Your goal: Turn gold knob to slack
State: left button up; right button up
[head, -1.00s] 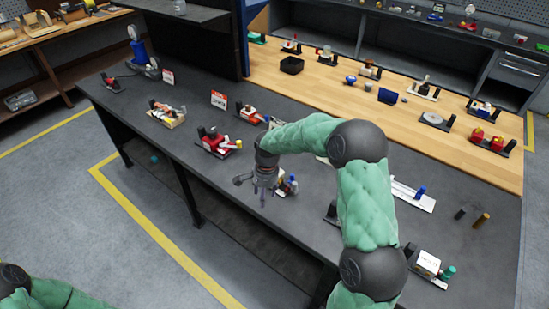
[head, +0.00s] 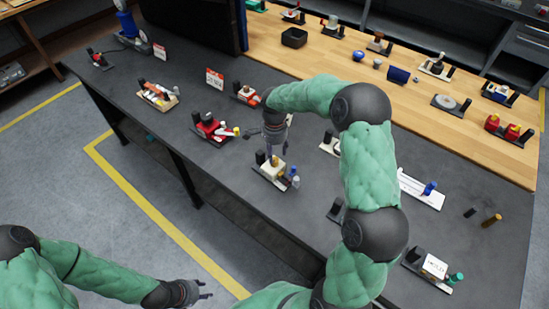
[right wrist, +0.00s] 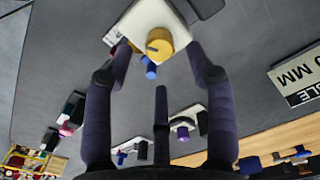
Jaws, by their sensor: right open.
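The gold knob (head: 275,160) sits on a small white block (head: 270,171) on a dark base on the grey bench. In the right wrist view the gold knob (right wrist: 160,42) is at top centre, with the white block (right wrist: 150,17) behind it and a small blue knob (right wrist: 151,71) beside it. My right gripper (right wrist: 160,75) is open, its fingers spread on both sides of the gold knob with no contact visible. In the head view my right gripper (head: 273,146) hangs just beyond the knob. My left gripper (head: 203,290) is open and empty, low in the view, away from the bench.
A red valve unit (head: 212,128) stands left of the block. A small blue and white piece (head: 294,178) stands close on its right. Other fixtures line the bench, including a white plate with a blue knob (head: 428,189). The bench front edge is near the block.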

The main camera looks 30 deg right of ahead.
aim_at(274, 159)
jog(key=shift+f, duration=2.15)
grip_shut()
